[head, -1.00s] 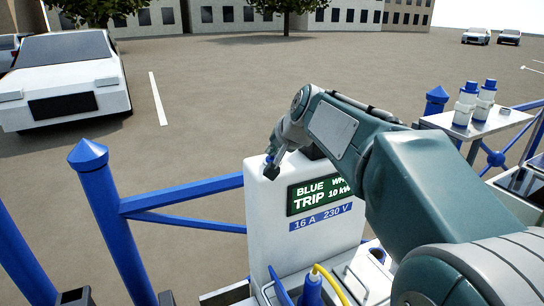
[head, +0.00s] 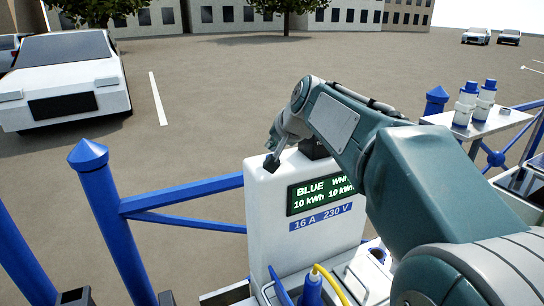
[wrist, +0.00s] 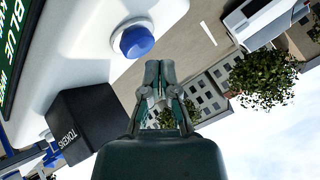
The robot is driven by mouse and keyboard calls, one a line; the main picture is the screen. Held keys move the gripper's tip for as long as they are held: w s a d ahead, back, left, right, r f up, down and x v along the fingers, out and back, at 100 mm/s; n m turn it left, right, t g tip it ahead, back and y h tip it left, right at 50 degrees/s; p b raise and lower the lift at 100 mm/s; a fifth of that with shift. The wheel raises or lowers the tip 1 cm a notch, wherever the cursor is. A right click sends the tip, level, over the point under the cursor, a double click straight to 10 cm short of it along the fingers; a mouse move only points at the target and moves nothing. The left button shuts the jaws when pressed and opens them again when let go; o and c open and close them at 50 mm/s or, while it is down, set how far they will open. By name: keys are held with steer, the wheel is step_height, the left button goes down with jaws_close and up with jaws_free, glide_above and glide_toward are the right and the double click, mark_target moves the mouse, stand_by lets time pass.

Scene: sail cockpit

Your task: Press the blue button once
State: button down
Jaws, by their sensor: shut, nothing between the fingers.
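The blue button (wrist: 134,41) is a round cap in a white collar on the white pedestal (wrist: 90,45) in the wrist view. In the head view my gripper (head: 271,165) is at the top left of the pedestal (head: 270,225). The pedestal's green display (head: 320,195) reads "BLUE" with "10 kWh" below.
A black box marked "TOKENS" (wrist: 88,122) stands beside the button in the wrist view. Blue posts and rails (head: 105,205) stand left of the pedestal. A plug with a yellow cable (head: 312,288) is below. A shelf with bottles (head: 490,122) is at right.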

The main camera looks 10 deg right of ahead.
steer(key=shift+r, duration=2.55)
steer(key=s+f+n+g+h, duration=0.1)
steer(key=s+f+n, duration=0.1)
steer(key=s+f, duration=0.4)
steer(key=s+f+n+g, duration=0.1)
steer(key=s+f, duration=0.6)
steer(key=s, duration=0.7)
steer(key=s+f+n+g+h, duration=0.1)
steer(key=s+f+n, duration=0.1)
steer(key=s+f, duration=0.4)
steer(key=s, duration=0.4)
steer(key=shift+s+f+n+h, duration=0.3)
steer(key=shift+f, duration=0.1)
